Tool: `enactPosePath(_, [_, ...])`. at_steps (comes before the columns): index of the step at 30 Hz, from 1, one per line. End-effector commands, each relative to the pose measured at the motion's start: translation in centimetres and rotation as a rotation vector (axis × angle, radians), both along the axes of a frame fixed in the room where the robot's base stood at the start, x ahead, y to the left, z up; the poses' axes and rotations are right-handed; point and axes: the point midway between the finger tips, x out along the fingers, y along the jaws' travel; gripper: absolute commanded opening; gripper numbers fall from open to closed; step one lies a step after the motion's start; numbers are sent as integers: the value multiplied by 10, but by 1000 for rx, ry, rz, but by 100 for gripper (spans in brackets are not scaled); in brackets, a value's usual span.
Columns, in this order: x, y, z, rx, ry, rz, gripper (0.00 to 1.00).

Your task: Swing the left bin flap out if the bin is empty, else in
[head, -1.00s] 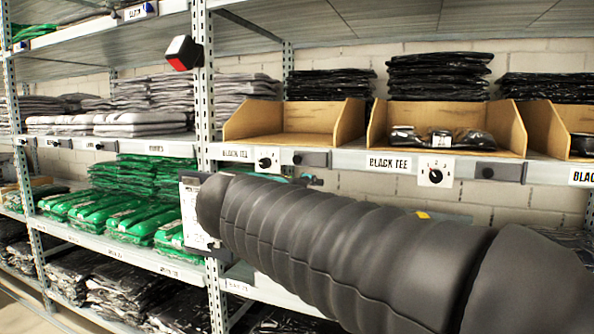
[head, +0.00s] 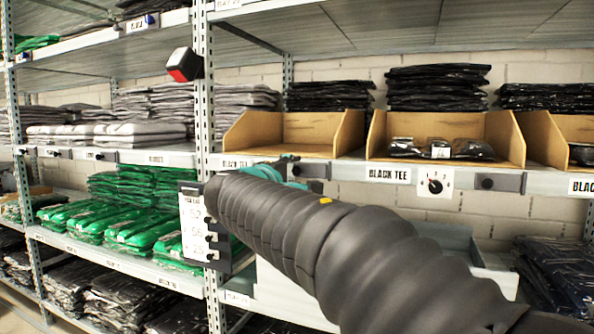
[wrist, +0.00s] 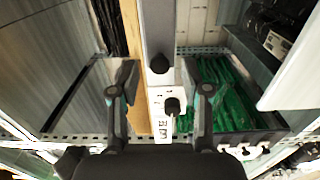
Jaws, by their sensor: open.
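The left bin (head: 346,133), a tan open-front box on the upper shelf, looks empty in the head view. Below its front edge is a grey tab with a dark knob (head: 310,170), partly behind my gripper (head: 281,169). I cannot tell for certain whether this tab is the flap. In the wrist view my gripper (wrist: 165,85) is open and empty, its fingers on either side of the shelf's front strip. Between them show a round dark knob (wrist: 160,63) and a white plate with a black dial (wrist: 172,105). Contact is not visible.
The middle bin (head: 376,133) holds dark packages, with a dial (head: 435,186) below it. Another bin (head: 541,135) stands at right. A dark tag board (head: 194,220) hangs by the upright near my wrist. Green packages (head: 130,222) fill the lower left shelf.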

Motion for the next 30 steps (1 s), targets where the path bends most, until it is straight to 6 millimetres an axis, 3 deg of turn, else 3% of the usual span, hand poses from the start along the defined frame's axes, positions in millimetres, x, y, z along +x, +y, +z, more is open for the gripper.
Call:
enactPosePath(6, [22,-8,0,0,0,-1,47])
enactPosePath(17, [27,-10,0,0,0,0,47])
enactPosePath(18, [27,-10,0,0,0,0,45])
enactPosePath(24, [27,-10,0,0,0,0,0])
enactPosePath(30, [26,-9,-1,0,1,5,0])
